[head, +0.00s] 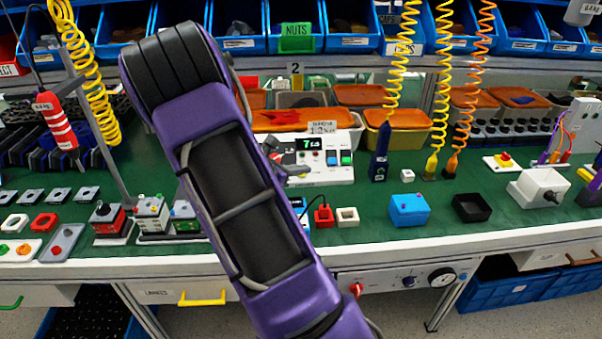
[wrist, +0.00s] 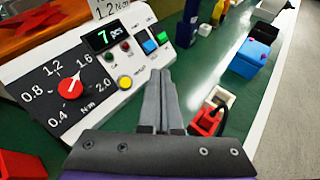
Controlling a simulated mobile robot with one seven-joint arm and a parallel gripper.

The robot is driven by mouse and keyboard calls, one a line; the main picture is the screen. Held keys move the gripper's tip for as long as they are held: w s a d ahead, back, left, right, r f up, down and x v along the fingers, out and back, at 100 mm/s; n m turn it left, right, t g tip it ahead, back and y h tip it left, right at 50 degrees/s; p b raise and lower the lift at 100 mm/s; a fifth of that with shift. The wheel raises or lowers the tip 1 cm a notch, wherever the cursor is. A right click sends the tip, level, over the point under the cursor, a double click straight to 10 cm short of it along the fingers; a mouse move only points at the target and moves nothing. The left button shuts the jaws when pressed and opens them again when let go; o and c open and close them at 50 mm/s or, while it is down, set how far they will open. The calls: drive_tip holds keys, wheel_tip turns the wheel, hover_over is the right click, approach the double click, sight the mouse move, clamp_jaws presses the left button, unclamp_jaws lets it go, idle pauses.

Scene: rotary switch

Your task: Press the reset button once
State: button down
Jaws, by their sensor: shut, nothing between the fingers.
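The white control box (wrist: 100,62) stands on the green bench in the wrist view, and its face also shows in the head view (head: 338,172). It carries a display (wrist: 103,38) reading 7 pcs and a red rotary knob (wrist: 69,86) on a torque dial. A yellow button (wrist: 125,82), a blue button (wrist: 148,46), a green button (wrist: 162,38) and small lamp-like dots are on its face. I cannot read which one is the reset button. My gripper (wrist: 160,74) is shut and empty, its tips appearing at the box's front edge, right of the yellow button. Contact cannot be told.
A red holder (wrist: 206,122), a blue box (wrist: 249,60) and a black tray (head: 471,207) stand right of the control box. Orange-lidded bins (head: 360,95) stand behind. Green bench shows between the items.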

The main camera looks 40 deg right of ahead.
drive_tip(key=shift+w+d+f+b, duration=0.55)
drive_tip(key=shift+w+f+b, duration=0.1)
drive_tip(key=shift+w+f, duration=0.35)
drive_tip(key=shift+w+d+f+b, duration=0.6)
drive_tip(key=shift+w+f, duration=0.2)
drive_tip(key=shift+f, duration=0.25)
drive_tip(key=shift+w+d+f+b, duration=0.5)
drive_tip(key=shift+w+f+b, duration=0.15)
drive_tip(key=shift+w+f, duration=0.35)
drive_tip(key=shift+f, duration=0.15)
drive_tip(key=shift+w+d+f, duration=0.15)
drive_tip(key=shift+f, duration=0.05)
drive_tip(key=shift+w+d+f+b, duration=0.15)
drive_tip(key=shift+w+f+b, duration=0.15)
drive_tip(key=shift+b, duration=0.1)
idle(0.6)
drive_tip(key=shift+s+r, duration=0.1)
drive_tip(key=shift+s+a+r+p, duration=0.3)
drive_tip(key=shift+s+a+r, duration=0.05)
drive_tip(key=shift+s+r, duration=0.15)
idle(0.3)
